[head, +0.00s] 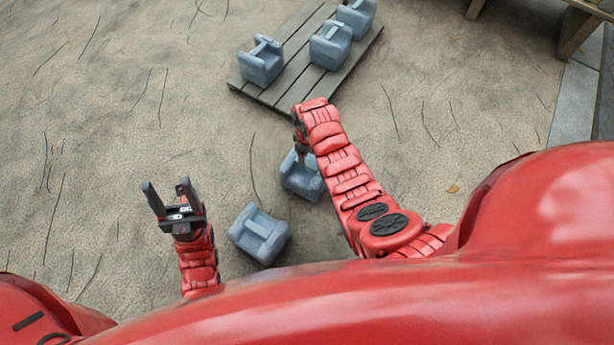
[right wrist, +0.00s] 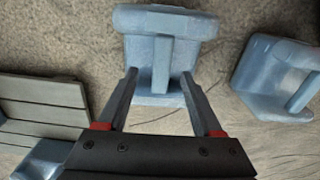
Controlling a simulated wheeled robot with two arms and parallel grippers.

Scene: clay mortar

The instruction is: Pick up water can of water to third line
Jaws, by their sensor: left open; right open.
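Several blue-grey water cans with top handles are in view. One can (head: 301,183) stands on the ground under my right gripper (head: 299,140), which the arm partly hides in the head view. In the right wrist view this can (right wrist: 198,22) is straight ahead. My open right gripper (right wrist: 160,76) has one finger on each side of its handle (right wrist: 161,55), with gaps visible and nothing gripped. Another can (head: 258,236) sits nearby, nearer my body; it also shows at right in the right wrist view (right wrist: 257,75). My left gripper (head: 167,187) is open and empty over bare ground.
A grey slatted wooden platform (head: 296,92) bears three cans: one at left (head: 260,64), one in the middle (head: 330,46), one at the far end (head: 356,14). Wooden structures (head: 578,28) stand at the upper right. The cracked ground at left is clear.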

